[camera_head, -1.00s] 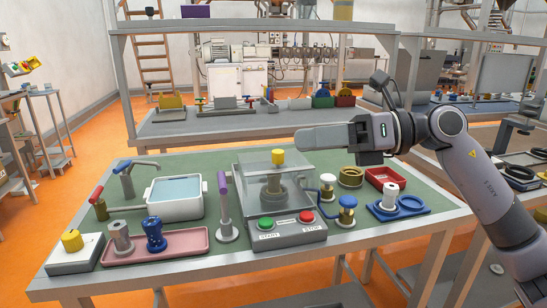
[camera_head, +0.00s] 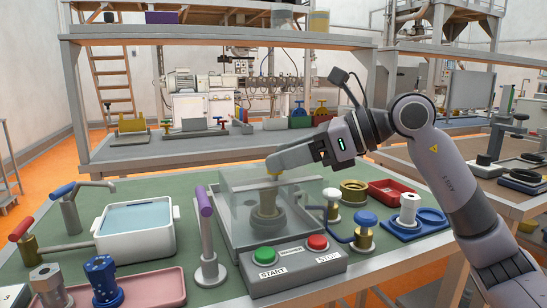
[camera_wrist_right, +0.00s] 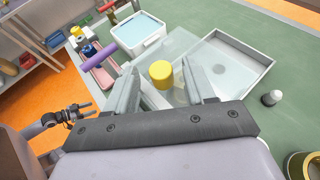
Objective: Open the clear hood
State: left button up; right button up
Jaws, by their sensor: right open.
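The clear hood (camera_head: 236,190) is a see-through box on a grey base, closed over a grey metal part (camera_head: 267,204). Gaps seem to show between knob and fingers.
Green START (camera_head: 265,255) and red STOP (camera_head: 318,243) buttons sit in front of the hood. A purple-topped lever (camera_head: 207,235) stands left, beside a white water basin (camera_head: 137,228). Right are a blue-knobbed valve (camera_head: 365,231), a brass ring (camera_head: 353,192) and a blue tray (camera_head: 432,220).

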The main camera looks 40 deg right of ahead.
jog(key=shift+x, duration=1)
pick_arm(q)
jog(key=shift+w+r, duration=0.2)
jog(key=shift+r, duration=0.05)
pick_arm(e)
jog(key=shift+w+a+f, duration=0.1)
jog(key=shift+w+a, duration=0.05)
jog(key=shift+w, duration=0.05)
